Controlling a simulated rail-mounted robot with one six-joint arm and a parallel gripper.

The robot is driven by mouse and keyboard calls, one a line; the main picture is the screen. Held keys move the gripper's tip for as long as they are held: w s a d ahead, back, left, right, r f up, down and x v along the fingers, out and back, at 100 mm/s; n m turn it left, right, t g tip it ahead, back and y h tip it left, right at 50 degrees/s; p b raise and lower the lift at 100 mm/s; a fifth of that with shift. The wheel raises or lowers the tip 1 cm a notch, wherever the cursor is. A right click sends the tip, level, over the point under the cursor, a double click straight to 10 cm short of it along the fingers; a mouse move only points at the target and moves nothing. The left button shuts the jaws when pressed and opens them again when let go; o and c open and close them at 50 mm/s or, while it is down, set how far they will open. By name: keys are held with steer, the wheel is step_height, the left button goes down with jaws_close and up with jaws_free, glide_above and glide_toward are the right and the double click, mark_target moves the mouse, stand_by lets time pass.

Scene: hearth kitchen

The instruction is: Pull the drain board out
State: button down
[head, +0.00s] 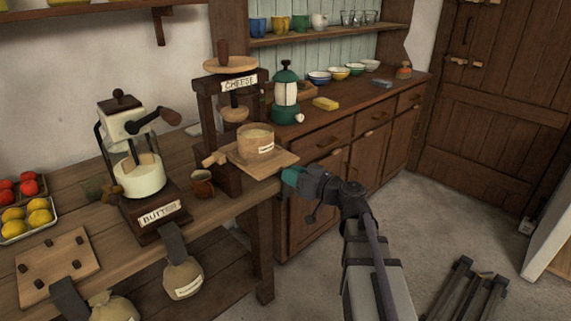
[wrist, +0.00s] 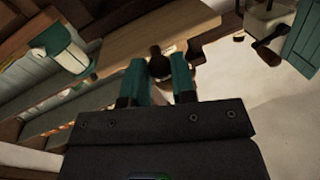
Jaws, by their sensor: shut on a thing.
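The drain board (head: 278,163) is a light wooden board at the foot of the cheese press (head: 206,120), jutting out to the right past the bench corner. A round wooden cheese mould (head: 256,143) with a small label stands on it. My gripper (head: 290,177) is at the board's right end, its teal fingers partly hidden by my own wrist. In the wrist view the fingers (wrist: 160,80) are closed around a dark round knob (wrist: 158,64) at the edge of the board (wrist: 150,36).
The butter churn (head: 143,175) and a small brown jug (head: 202,183) stand left on the bench.

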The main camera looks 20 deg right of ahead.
steer(key=v, duration=0.4)
steer(key=shift+s+a, duration=0.2)
steer(key=shift+s, duration=0.15)
steer(key=c, duration=0.9)
jaws_free()
steer(key=shift+c, duration=0.2)
steer(key=v, duration=1)
steer(key=shift+s+d, duration=0.2)
steer(key=shift+s, duration=0.1)
